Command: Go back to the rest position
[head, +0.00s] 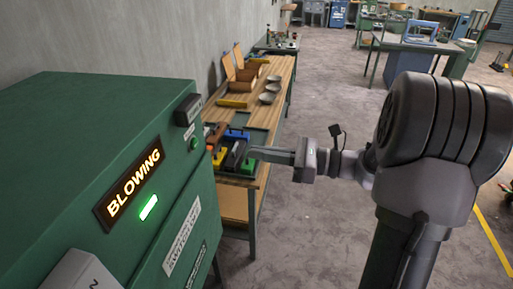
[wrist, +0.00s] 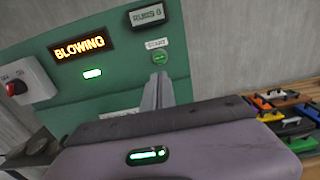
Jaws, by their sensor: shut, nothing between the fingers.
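My gripper (head: 256,153) is extended to the left in the head view, its fingers together and empty. In the wrist view the closed fingers (wrist: 160,82) point at the green machine (wrist: 112,75), just below its green start button (wrist: 160,57). Whether the fingertips touch the panel cannot be told; in the head view they appear apart from the machine (head: 90,120), to its right. The machine's display (head: 130,184) reads "BLOWING" in lit letters, and a green light (head: 148,208) glows below it. The display also shows in the wrist view (wrist: 80,48).
A long wooden workbench (head: 283,75) stands behind the machine, with bowls (head: 268,98), boxes and coloured tools (head: 235,150). A red-knobbed switch (wrist: 20,86) is on the machine's left in the wrist view. Grey floor (head: 310,220) is open to the right of the bench.

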